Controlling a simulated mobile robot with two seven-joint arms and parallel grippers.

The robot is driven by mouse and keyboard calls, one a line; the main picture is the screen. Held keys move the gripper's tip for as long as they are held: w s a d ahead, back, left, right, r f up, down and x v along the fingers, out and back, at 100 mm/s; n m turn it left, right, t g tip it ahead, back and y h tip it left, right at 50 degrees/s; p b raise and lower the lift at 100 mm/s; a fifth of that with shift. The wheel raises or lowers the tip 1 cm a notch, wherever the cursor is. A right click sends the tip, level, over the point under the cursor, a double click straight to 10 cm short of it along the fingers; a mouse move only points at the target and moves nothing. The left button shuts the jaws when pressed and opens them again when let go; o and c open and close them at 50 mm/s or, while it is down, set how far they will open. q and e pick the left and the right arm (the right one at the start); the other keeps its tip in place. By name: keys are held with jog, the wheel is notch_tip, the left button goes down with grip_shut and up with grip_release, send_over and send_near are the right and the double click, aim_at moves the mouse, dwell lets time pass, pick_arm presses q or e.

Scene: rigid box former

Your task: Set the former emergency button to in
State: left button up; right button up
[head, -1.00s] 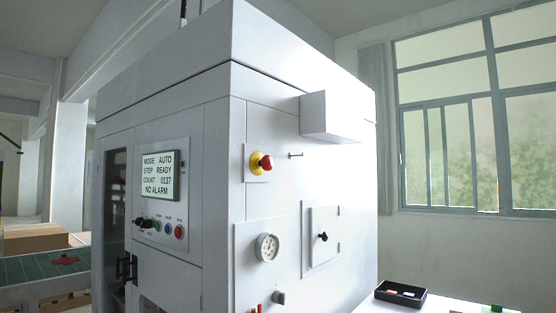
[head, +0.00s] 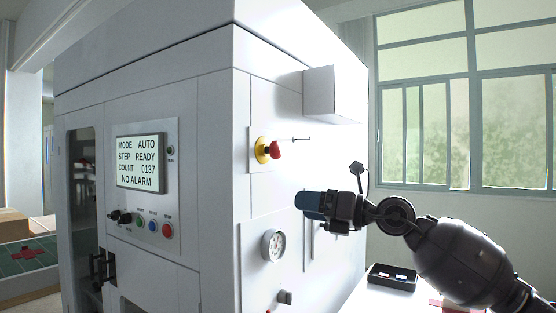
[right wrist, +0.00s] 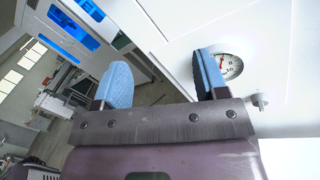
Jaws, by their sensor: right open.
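The emergency button (head: 275,150) is a red mushroom head on a yellow collar (head: 262,150), on the right side wall of the white box former (head: 220,150). It stands out from the wall; I cannot tell from its look whether it is in or out. My right gripper (head: 308,205) is below and to the right of the button in the head view, apart from it. In the right wrist view its two blue-padded fingers (right wrist: 160,85) are spread with nothing between them. The button does not show in the right wrist view. My left gripper is not in view.
A pressure gauge (head: 273,245) sits below the button and also shows beside a finger in the right wrist view (right wrist: 229,66). A white box (head: 335,93) juts from the wall above. A display panel (head: 141,162) is on the front. A black tray (head: 392,277) lies on a white table.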

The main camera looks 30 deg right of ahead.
aim_at(280, 148)
notch_tip(280, 148, up, 12)
jog(key=s+f+n+t+h, duration=0.1)
jog(key=s+n+h, duration=0.1)
jog(key=n+h, duration=0.1)
jog(key=p+x, duration=0.1)
jog(key=x, duration=0.1)
jog(key=p+x, duration=0.1)
jog(key=x, duration=0.2)
jog(key=d+r+p+x, duration=0.1)
jog(key=x, duration=0.2)
jog(key=shift+w+a+p, duration=0.15)
jog(key=shift+w+p, duration=0.2)
jog(key=shift+w, duration=0.1)
jog(key=shift+x, duration=0.85)
jog(key=shift+f, duration=0.1)
jog(key=shift+c, duration=0.4)
